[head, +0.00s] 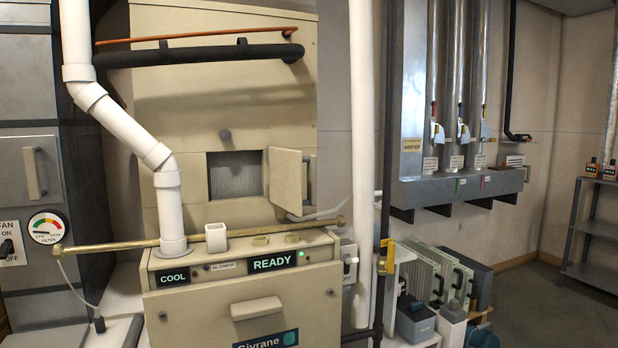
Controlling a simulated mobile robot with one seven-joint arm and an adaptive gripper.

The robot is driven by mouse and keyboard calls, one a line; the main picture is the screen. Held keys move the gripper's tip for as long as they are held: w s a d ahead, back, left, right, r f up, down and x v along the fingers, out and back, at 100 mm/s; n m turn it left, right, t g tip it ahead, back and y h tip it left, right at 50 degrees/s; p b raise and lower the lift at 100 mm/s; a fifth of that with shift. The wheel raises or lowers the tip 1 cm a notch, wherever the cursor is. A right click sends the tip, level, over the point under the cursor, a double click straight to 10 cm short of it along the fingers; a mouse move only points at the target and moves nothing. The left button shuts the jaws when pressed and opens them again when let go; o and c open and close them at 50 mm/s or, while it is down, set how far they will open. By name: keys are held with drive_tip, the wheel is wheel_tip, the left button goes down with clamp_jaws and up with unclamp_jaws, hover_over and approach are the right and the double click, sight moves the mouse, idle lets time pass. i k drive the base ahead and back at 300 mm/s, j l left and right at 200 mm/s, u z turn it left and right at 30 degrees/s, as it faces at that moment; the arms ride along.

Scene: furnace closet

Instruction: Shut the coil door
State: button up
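The coil door (287,180) is a small beige panel on the front of the tall beige cabinet (200,110). It stands open, swung out to the right of a square opening. Inside the opening, a grey ribbed coil (236,176) shows. A small grey knob (225,135) sits on the cabinet above the opening. My gripper is not in view, so I cannot see where it is relative to the door.
Below the door, a beige unit (265,312) has COOL and READY displays. A brass pipe (120,241) crosses its top, and a white pipe (122,125) rises at left. A tall white pipe (362,130) stands right of the cabinet.

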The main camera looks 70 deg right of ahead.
sight(285, 188)
drive_tip(key=l+z, duration=0.15)
drive_tip(key=l, duration=0.7)
drive_tip(key=l+z, duration=0.2)
drive_tip(key=l, duration=0.65)
drive_tip(key=l+z, duration=0.15)
drive_tip(key=l, duration=0.7)
drive_tip(key=i+l+z, duration=0.15)
drive_tip(key=l, duration=0.65)
drive_tip(key=k+j+z, duration=0.2)
drive_tip(key=k, duration=0.25)
drive_tip(key=k+j+z, duration=0.2)
drive_tip(key=k, duration=0.25)
